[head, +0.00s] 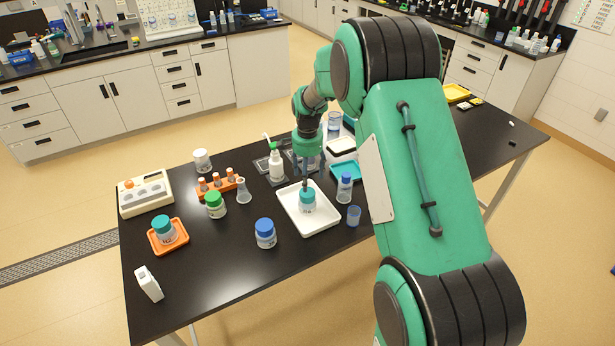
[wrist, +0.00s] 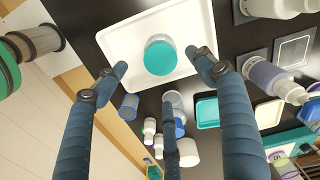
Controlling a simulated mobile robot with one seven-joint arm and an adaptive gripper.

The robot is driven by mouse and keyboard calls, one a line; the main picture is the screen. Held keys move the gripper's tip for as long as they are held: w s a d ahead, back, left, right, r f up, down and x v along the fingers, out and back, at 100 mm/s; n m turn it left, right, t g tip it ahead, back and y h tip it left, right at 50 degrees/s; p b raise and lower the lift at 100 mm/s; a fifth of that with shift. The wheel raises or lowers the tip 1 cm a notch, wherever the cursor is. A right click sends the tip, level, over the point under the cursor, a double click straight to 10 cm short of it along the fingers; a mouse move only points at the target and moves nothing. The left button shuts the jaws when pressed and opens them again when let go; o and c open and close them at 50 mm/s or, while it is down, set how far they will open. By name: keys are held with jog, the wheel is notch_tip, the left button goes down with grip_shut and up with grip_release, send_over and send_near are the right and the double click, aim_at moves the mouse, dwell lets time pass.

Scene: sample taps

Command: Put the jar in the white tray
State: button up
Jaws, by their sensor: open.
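A jar with a teal lid (head: 307,198) stands upright inside the white tray (head: 325,222) near the middle of the black table. In the wrist view, the teal lid (wrist: 161,57) faces the camera, with the white tray (wrist: 120,42) around it. My gripper (head: 305,182) is just above this jar. In the wrist view, its fingers (wrist: 163,62) are spread apart around the lid, with gaps to it. A second jar with a teal lid (head: 165,229) stands on an orange tray (head: 168,246) at the table's left.
A blue-capped bottle (head: 345,188) and a small blue cup (head: 354,215) stand close right of the white tray. A blue-lidded jar (head: 265,233) and a green-lidded jar (head: 215,204) stand left of it. The table's front left is mostly clear.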

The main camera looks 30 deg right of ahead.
jog(key=s+a+r+n+t, duration=0.1)
jog(key=s+a+r+n, duration=0.1)
jog(key=s+a+r, duration=0.45)
jog(key=s+a+r+n+t, duration=0.15)
jog(key=s+r, duration=0.25)
jog(key=r, duration=0.5)
jog(key=s+a+r+n, duration=0.3)
jog(key=s+a+r, duration=0.15)
jog(key=r, duration=0.35)
jog(key=s+a+r+n+t, duration=0.1)
jog(key=s+a+r+n, duration=0.1)
jog(key=s, duration=0.9)
jog(key=s+a+r+n+t, duration=0.2)
jog(key=s+a+n, duration=0.3)
jog(key=s, duration=0.7)
jog(key=shift+s+a, duration=0.25)
jog(key=shift+s, duration=0.05)
jog(key=shift+f+b, duration=0.6)
